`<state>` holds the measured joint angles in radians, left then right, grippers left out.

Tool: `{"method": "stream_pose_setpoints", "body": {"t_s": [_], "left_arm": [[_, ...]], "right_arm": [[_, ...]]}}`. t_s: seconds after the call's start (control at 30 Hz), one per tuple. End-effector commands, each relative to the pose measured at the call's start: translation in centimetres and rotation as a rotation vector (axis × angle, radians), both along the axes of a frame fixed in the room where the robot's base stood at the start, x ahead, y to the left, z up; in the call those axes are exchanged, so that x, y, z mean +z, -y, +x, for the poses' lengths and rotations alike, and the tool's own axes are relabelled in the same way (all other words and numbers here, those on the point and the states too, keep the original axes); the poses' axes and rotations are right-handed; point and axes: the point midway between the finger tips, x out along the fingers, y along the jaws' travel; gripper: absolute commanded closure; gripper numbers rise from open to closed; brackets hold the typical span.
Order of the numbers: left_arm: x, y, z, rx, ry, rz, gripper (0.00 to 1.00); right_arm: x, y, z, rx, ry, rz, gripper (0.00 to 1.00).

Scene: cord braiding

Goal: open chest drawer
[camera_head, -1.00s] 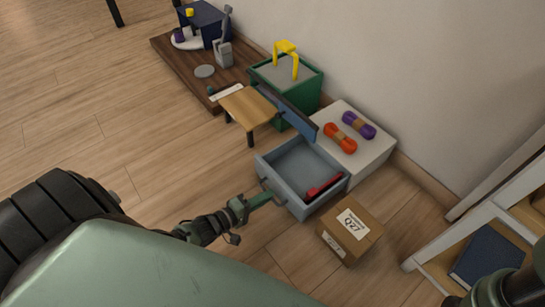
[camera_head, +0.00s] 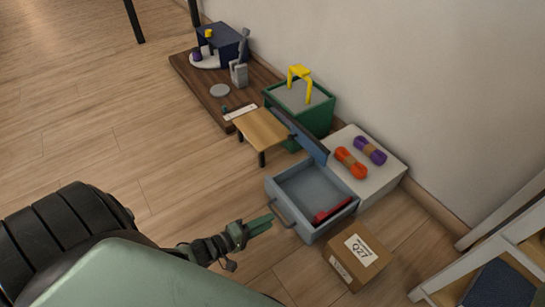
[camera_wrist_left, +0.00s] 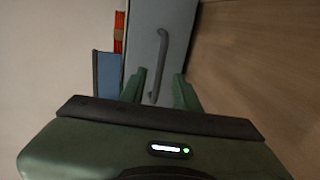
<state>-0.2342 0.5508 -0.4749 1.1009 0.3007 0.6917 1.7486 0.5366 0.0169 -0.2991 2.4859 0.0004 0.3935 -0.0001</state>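The chest is a low white box (camera_head: 378,180) against the wall. Its grey-blue drawer (camera_head: 329,223) is pulled out and open to view, with a red object (camera_head: 333,210) inside. The dark bar handle (camera_head: 283,210) is on the drawer's front. My left gripper (camera_head: 268,221) is just off this front, apart from the handle in the head view. In the left wrist view its green fingers (camera_wrist_left: 160,92) are spread, with the handle (camera_wrist_left: 162,55) ahead between them; nothing is held. My right gripper is not in view.
An orange cord bundle (camera_head: 350,163) and a purple one (camera_head: 370,151) lie on the chest. A cardboard box (camera_head: 357,257) stands close beside the drawer. A small wooden table (camera_head: 262,129) and a green bin (camera_head: 316,116) are behind. Floor at left is clear.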

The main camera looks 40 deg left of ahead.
Motion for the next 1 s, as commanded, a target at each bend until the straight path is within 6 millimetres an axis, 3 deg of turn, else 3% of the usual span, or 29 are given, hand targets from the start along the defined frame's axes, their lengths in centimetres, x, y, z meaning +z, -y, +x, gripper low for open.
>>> {"method": "stream_pose_setpoints", "body": {"t_s": [0.1,0.3,0.87,1.0], "left_arm": [[0.8,-0.7,-2.0,0.0,-0.003,0.001,0.68],[0.9,-1.4,-3.8,0.0,-0.001,0.001,0.68],[0.9,-1.5,-3.9,0.0,0.001,0.001,0.68],[2.1,-0.4,-3.5,-0.013,0.031,0.007,0.68]], "right_arm": [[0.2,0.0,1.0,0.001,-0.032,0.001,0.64],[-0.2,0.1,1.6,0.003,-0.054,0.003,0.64],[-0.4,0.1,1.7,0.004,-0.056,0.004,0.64],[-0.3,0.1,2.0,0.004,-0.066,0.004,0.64]]}}
